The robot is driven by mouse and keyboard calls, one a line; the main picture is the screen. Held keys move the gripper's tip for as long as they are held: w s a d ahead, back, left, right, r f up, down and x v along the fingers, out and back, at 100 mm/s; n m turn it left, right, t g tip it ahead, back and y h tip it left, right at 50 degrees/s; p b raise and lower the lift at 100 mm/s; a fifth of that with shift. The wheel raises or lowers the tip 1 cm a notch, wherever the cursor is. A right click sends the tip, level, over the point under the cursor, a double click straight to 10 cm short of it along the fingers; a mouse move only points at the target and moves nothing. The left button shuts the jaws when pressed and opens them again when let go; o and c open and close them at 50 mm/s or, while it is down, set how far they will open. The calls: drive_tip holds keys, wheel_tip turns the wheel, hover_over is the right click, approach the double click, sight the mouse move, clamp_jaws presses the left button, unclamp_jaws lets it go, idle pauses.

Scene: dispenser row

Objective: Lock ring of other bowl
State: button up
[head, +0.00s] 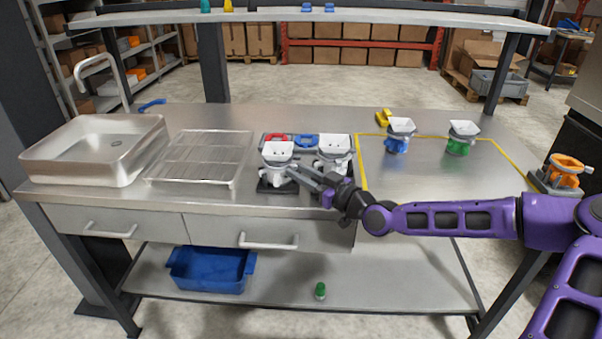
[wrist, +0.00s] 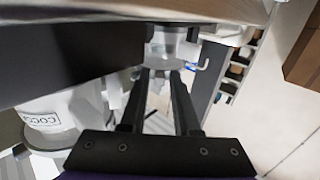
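Two white-bowled dispensers stand side by side on dark bases at the counter's front middle: the left one (head: 278,158) and the right one (head: 333,152). My gripper (head: 293,173) reaches in from the right, its fingertips beside the left dispenser's lower neck. In the wrist view my gripper (wrist: 160,76) has its fingers apart, with a gap between them. A grey round fitting (wrist: 172,48) lies just beyond the tips; I cannot tell whether they touch it. A white body with a "COCO" label (wrist: 45,119) shows at left. The lock ring itself is not clearly distinguishable.
A blue-based dispenser (head: 397,144) and a green-based one (head: 460,146) stand in the yellow-lined area. An orange fitting (head: 566,168) is at far right. A wire rack (head: 203,157) and sink (head: 97,150) lie left. The yellow-lined area's front is clear beneath my arm.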

sight(279, 169)
clamp_jaws()
drive_tip(key=shift+s+a+t, duration=0.1)
drive_tip(key=shift+s+t, duration=0.05)
drive_tip(key=shift+t, duration=0.15)
drive_tip(key=shift+s+a+m+t+h, duration=0.25)
drive_tip(key=shift+m+t+h, duration=0.1)
drive_tip(key=shift+m+h, duration=0.15)
drive_tip(key=shift+s+a+m+t+h, duration=0.15)
drive_tip(key=shift+a+m+t+h, duration=0.05)
drive_tip(key=shift+m+t+h, duration=0.25)
drive_tip(key=m+h, duration=0.1)
drive_tip(key=a+m+t+h+b, duration=0.1)
drive_tip(key=shift+s+a+t+h, duration=0.15)
drive_tip(key=shift+s+t+h, duration=0.15)
drive_tip(key=shift+s+h, duration=0.1)
drive_tip(key=m+h+b, duration=0.1)
drive_tip(key=a+m+t+h, duration=0.1)
drive_tip(key=h, duration=0.1)
drive_tip(key=shift+s+a+h+b, duration=0.25)
drive_tip(key=shift+s+a+b, duration=0.05)
drive_tip(key=shift+b, duration=0.1)
drive_tip(key=shift+a+m+t+h+b, duration=0.25)
drive_tip(key=shift+m+h, duration=0.35)
drive_tip(key=shift+h, duration=0.15)
drive_tip(key=shift+a+m+t+h+b, duration=0.1)
drive_tip(key=shift+a+m+t+h, duration=0.15)
drive_tip(key=shift+m+h, duration=0.4)
drive_tip(key=shift+h, duration=0.3)
